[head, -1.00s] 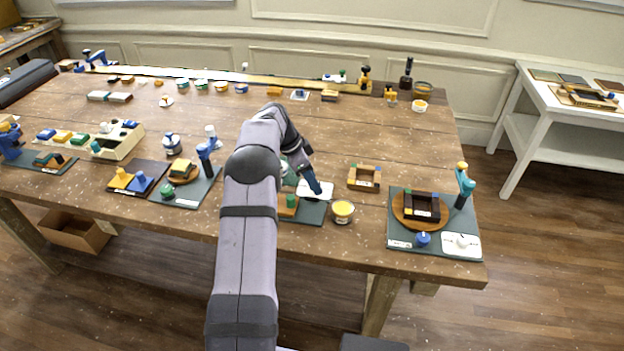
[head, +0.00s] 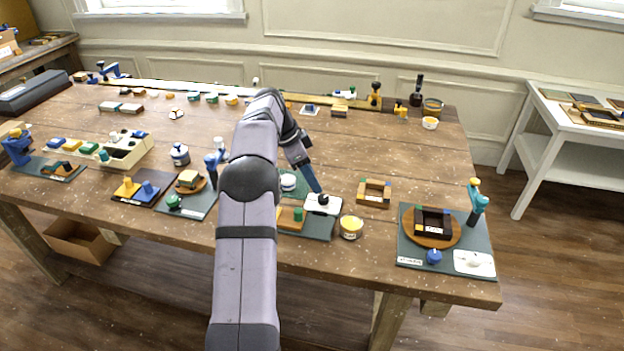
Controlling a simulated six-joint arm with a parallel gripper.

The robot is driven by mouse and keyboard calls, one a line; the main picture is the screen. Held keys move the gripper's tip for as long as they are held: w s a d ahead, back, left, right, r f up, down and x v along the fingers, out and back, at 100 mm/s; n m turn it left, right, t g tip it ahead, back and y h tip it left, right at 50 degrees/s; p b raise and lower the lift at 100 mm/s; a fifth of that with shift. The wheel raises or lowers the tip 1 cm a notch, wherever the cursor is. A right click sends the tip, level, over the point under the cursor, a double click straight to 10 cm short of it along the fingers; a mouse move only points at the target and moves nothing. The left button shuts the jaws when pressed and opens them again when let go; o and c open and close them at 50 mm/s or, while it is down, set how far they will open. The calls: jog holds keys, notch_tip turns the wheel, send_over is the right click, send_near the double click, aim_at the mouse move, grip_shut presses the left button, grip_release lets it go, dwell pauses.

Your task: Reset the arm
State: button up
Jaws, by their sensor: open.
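My arm rises from the bottom middle of the head view, bends over the table and comes down at the far side of the bend. My gripper (head: 319,190) is at its lower end, small and dark blue in the picture. It is just above or beside a white plate (head: 323,207) with a dark round knob (head: 323,198). The gripper is open; I see nothing held in it. I cannot tell whether it touches the knob. My arm hides part of the table behind it.
The wooden table (head: 400,160) carries several trays and small parts. A yellow-filled cup (head: 351,228) and a wooden frame (head: 374,193) stand close to the gripper. A green board with a round turntable (head: 457,233) is at right.

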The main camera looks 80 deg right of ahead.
jog(key=w+a+n, duration=0.1)
jog(key=w, duration=0.2)
jog(key=w+a+n, duration=0.2)
jog(key=w, duration=0.2)
jog(key=w+a+n+t, duration=0.1)
jog(key=w+a, duration=0.1)
jog(key=w, duration=0.1)
jog(key=shift+w+a+r, duration=0.1)
jog(key=shift+w+a, duration=0.05)
jog(key=w+a+f+n+t, duration=0.1)
jog(key=w+a+n, duration=0.6)
jog(key=a, duration=0.5)
jog(key=w+a+n+t, duration=0.1)
jog(key=w+a+n, duration=0.4)
jog(key=w+a, duration=0.5)
jog(key=a+f+n, duration=0.1)
jog(key=a+n, duration=0.3)
jog(key=a, duration=0.8)
jog(key=s+a+f+n+y, duration=0.1)
jog(key=s+a+f+n, duration=0.1)
jog(key=s+a+n, duration=0.3)
jog(key=s+a+f+n+t+y, duration=0.1)
jog(key=s+a+n, duration=0.4)
jog(key=a, duration=0.9)
jog(key=shift+s+f, duration=0.65)
jog(key=shift+f, duration=0.15)
jog(key=shift+a, duration=0.1)
